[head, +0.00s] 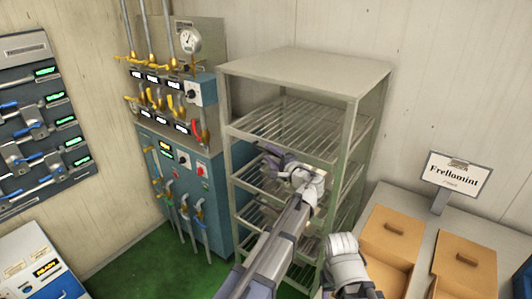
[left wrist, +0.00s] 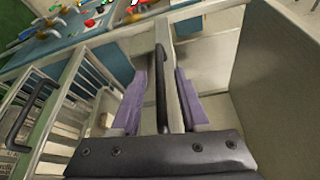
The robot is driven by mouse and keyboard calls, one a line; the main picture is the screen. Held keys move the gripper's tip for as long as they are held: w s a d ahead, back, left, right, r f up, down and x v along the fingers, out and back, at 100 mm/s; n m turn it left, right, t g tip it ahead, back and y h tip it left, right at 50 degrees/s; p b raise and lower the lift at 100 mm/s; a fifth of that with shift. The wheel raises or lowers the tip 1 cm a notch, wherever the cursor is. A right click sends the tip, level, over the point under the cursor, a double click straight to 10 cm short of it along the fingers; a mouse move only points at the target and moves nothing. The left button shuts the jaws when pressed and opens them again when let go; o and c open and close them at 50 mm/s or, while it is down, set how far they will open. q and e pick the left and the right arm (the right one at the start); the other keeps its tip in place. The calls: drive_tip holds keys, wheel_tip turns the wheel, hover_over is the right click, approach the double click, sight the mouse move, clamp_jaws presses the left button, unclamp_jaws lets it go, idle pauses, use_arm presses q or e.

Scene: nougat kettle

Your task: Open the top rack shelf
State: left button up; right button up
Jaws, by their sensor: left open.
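The metal rack (head: 305,66) stands against the back wall, with several wire shelves one above another. Its top wire shelf (head: 300,122) sits level inside the frame, under the solid top panel. My left gripper (head: 276,158) is at the rack's front, just below the top shelf's front edge in the picture. In the left wrist view, its purple fingers (left wrist: 160,100) are open, one on each side of a dark bar handle (left wrist: 161,85). The handle runs lengthwise between them, with gaps visible. A second dark handle (left wrist: 24,112) shows at the left.
A blue machine (head: 182,150) with valves and a gauge stands close left of the rack. To the right, a grey counter (head: 405,203) holds cardboard boxes (head: 388,236) and a "Frellomint" sign (head: 457,175). Green floor (head: 140,262) is free at the lower left.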

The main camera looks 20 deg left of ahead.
use_arm(q)
drive_tip(key=shift+x, duration=1.45)
clamp_jaws()
idle(0.4)
